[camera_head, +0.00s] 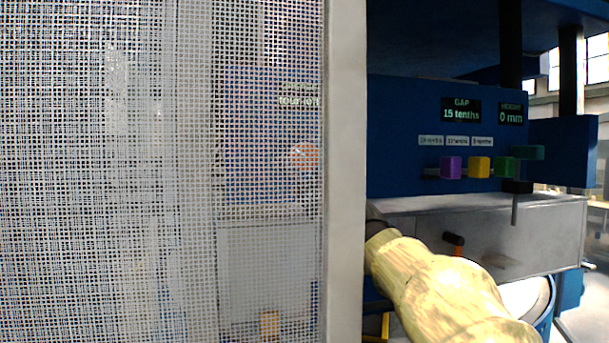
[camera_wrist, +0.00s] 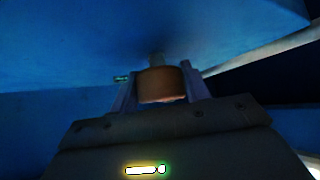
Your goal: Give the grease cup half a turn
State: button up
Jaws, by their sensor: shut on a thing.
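The grease cup (camera_wrist: 161,83) shows in the wrist view as a short brown-orange cylinder below a blue surface, with a grey stem above it. My gripper (camera_wrist: 162,88) has one finger on each side of the cup and is shut on it.
A wire mesh guard (camera_head: 110,200) with a grey post (camera_head: 343,180) covers the left of the head view. A blue machine (camera_head: 400,130) bears gap and height displays reading 15 tenths and 0 mm. Purple (camera_head: 451,167), yellow (camera_head: 479,167) and green (camera_head: 504,167) blocks stand below them.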

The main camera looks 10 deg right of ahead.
jog(key=shift+w+f+m+t+h, duration=0.15)
jog(key=shift+m+t+h, duration=0.15)
jog(key=shift+m, duration=0.2)
jog(key=o, duration=1)
jog(key=shift+s, duration=0.2)
jog(key=b+v, duration=0.5)
jog(key=v, duration=1.2)
jog(key=shift+d, duration=0.1)
